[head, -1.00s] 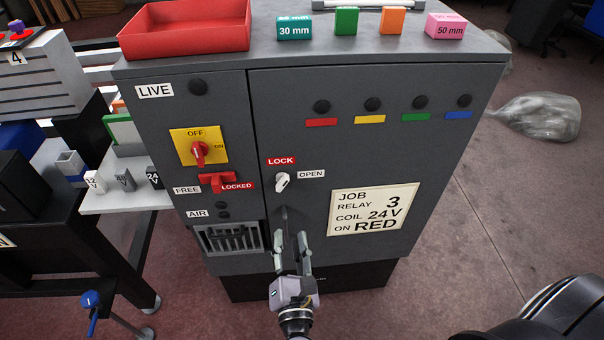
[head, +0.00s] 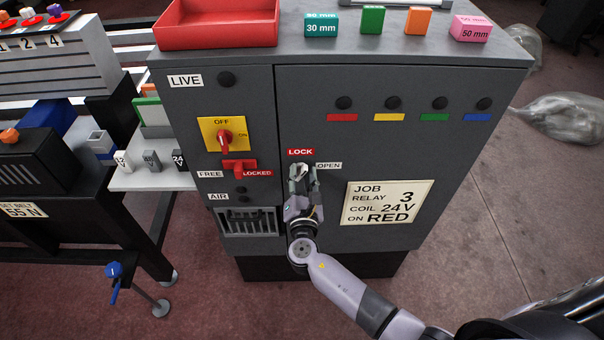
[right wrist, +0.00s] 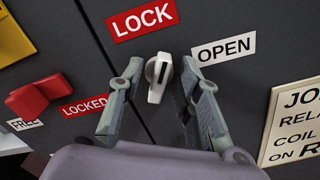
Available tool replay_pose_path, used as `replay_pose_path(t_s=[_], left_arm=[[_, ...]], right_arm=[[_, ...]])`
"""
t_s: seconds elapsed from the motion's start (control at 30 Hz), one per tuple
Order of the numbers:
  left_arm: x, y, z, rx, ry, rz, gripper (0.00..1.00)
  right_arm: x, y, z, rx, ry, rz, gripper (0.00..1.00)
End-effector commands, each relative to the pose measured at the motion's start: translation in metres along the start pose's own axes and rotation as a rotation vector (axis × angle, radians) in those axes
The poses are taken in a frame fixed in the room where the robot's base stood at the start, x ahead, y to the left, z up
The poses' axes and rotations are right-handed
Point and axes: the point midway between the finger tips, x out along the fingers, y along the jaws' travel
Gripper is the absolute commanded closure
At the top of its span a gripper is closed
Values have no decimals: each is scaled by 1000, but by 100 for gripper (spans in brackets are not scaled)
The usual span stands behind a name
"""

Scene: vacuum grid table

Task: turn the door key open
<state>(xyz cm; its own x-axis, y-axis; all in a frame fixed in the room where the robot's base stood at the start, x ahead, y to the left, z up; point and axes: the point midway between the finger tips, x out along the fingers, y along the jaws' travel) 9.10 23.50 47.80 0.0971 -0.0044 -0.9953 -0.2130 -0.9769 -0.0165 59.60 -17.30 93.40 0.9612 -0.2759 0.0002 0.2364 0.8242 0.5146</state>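The door key (right wrist: 158,80) is a light grey knob on the dark cabinet door, between the red LOCK label (right wrist: 143,20) and the white OPEN label (right wrist: 224,49). It stands nearly upright in the right wrist view. My right gripper (right wrist: 161,78) is open, with one finger on each side of the key and small gaps visible. In the head view my right gripper (head: 302,172) covers most of the key, just below the LOCK label (head: 301,152) and left of the OPEN label (head: 328,166). My left gripper is not in view.
Left of the key are a red FREE/LOCKED latch (head: 239,167) and a yellow-backed red OFF/ON switch (head: 224,138). A job sign (head: 388,203) is on the door at the right. A red tray (head: 216,24) and several blocks sit on the cabinet top.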

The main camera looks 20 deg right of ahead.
Motion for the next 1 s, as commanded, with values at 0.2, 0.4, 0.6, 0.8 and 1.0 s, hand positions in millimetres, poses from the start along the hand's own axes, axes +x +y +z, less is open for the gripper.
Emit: replay_pose_path(t_s=[0.2,0.4,0.6,0.8,1.0], left_arm=[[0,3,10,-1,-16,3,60],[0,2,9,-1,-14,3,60],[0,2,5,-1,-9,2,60],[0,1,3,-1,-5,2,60],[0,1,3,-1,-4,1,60]], right_arm=[[2,0,0,1,1,-1,68],[1,0,0,0,1,-1,77],[2,0,0,0,0,-1,90],[2,0,0,0,0,0,100],[2,0,0,0,1,0,100]])
